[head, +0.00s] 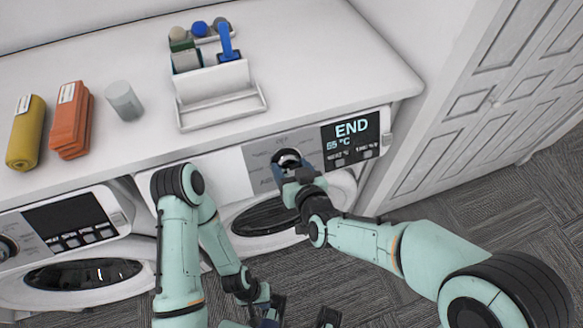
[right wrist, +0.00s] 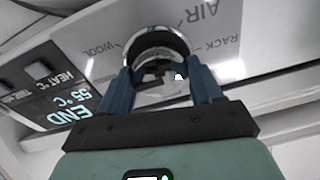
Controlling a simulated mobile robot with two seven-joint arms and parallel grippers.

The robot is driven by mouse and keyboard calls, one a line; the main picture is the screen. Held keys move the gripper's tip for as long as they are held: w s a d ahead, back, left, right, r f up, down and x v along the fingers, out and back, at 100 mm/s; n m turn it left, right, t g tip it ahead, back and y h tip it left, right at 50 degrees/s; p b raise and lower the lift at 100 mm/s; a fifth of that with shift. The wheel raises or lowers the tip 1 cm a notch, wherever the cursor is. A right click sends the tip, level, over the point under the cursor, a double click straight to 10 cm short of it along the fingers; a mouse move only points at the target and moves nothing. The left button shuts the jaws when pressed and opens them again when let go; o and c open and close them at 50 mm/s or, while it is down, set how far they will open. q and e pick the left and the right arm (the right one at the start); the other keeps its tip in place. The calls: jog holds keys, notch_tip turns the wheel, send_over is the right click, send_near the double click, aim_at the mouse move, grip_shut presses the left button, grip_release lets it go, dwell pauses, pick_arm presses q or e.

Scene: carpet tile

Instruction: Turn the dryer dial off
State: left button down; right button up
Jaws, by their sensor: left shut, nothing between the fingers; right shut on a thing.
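The dryer (head: 225,178) is the right-hand machine, and its display (head: 351,137) reads END and 55 °C. The dial (head: 287,157) is a round metallic knob left of that display. My right gripper (head: 285,170) is at the dial, with its blue fingers on either side of it. In the right wrist view the dial (right wrist: 156,45) sits between the fingertips, and the gripper is shut on it. Printed labels AIR, RACK and WOOL show around it. The pointer position is not clear. My left gripper (head: 270,312) is low at the bottom edge, shut and empty, partly cut off.
A washer (head: 75,245) stands to the left. On the white top are a yellow bundle (head: 26,132), an orange bundle (head: 72,122), a grey cup (head: 123,101) and a white rack (head: 222,108) with bottles behind. A panelled door (head: 490,100) is at right. Carpet covers the floor.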

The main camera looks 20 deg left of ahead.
jog(key=n, duration=0.4)
jog(key=n+p, duration=0.1)
jog(key=n, duration=0.3)
jog(key=shift+r+n+g, duration=0.1)
jog(key=shift+n+g, duration=0.3)
jog(key=n+p, duration=0.1)
jog(key=n, duration=0.3)
jog(key=shift+n+g, duration=0.3)
jog(key=n+p, duration=0.1)
jog(key=n, duration=0.3)
jog(key=shift+w, duration=0.1)
jog(key=shift+n, duration=0.3)
jog(key=o, duration=1.1)
jog(key=shift+c, duration=0.2)
